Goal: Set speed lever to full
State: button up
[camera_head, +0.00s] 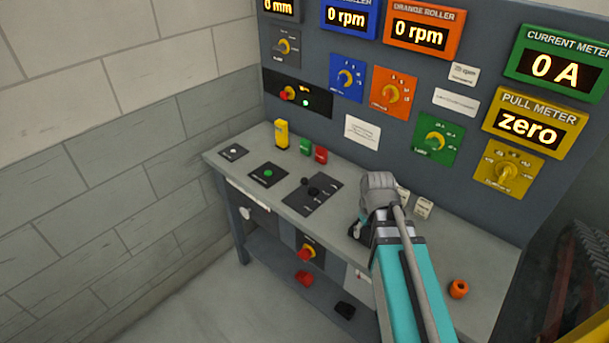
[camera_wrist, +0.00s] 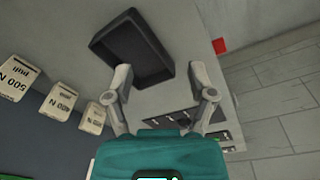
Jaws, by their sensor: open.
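A black plate (camera_head: 325,200) with black knobs lies on the desk, left of my gripper. Its upright black knob (camera_head: 313,190) may be the speed lever; its label is too small to read. My gripper (camera_head: 356,231) is above the desk, to the right of this plate and apart from it, partly hidden by my wrist. In the wrist view my gripper (camera_wrist: 161,75) is open, its two fingers spread with nothing between them. Dark control plates (camera_wrist: 175,119) show partly behind the right finger; I cannot tell the lever there.
A dark tray (camera_wrist: 133,20) lies under the fingers. Labelled pull blocks (camera_wrist: 60,101) stand beside it. On the desk are a green-button plate (camera_head: 268,174), a yellow block (camera_head: 281,134) and an orange ring (camera_head: 458,289). An upright panel (camera_head: 335,108) with dials stands behind.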

jog(key=w+a+r+n+t+p, duration=0.2)
jog(key=w+a+r+n+p, duration=0.45)
jog(key=w+a+n, duration=0.2)
jog(key=n+t+p, duration=0.1)
jog(key=n+p, duration=0.3)
jog(key=n, duration=0.3)
send_near(305, 180)
notch_tip(305, 180, up, 3)
jog(key=shift+s+d+y, duration=0.35)
jog(key=shift+s+y, duration=0.05)
jog(key=shift+s, duration=0.05)
jog(key=shift+f, duration=0.1)
jog(key=b+x, duration=1.3)
jog(key=shift+w+f, duration=0.15)
jog(key=shift+f, duration=0.1)
